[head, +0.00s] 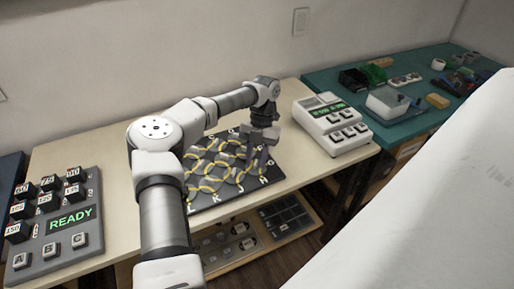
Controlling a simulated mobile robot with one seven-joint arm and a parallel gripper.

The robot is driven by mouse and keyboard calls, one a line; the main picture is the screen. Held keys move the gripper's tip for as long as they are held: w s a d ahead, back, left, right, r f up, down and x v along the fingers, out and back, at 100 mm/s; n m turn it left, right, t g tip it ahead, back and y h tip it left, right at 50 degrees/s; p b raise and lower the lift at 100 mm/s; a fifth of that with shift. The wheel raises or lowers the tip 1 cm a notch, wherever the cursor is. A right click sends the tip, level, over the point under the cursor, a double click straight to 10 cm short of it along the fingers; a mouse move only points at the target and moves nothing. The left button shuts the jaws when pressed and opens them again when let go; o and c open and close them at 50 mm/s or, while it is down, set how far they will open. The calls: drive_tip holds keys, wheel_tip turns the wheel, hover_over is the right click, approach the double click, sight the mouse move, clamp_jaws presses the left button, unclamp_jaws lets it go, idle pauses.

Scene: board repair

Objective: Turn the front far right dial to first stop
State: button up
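My gripper (257,160) points down over the right part of a dark board (238,193) with yellow looped cords and letters along its edges. Its two grey fingers look apart, with nothing clearly seen between them. A grey panel (213,256) with small round knob-like parts lies on the low shelf in front of the table. Its rightmost round part (248,243) is small, and its setting cannot be read. My arm hides part of this panel and of the board. I cannot tell for sure which part is the named dial.
A grey console (62,256) with numbered blocks, a READY display and A, B, C keys stands at left. A white keypad device (333,125) is at the table's right. A dark slotted tray (285,216) lies on the shelf. A green table (415,116) holds bins and parts. A large white surface (430,190) fills the lower right.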

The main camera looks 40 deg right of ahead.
drive_tip(key=b+v, duration=0.1)
drive_tip(key=v, duration=1.2)
drive_tip(key=shift+r, duration=0.35)
drive_tip(key=shift+w+d, duration=0.15)
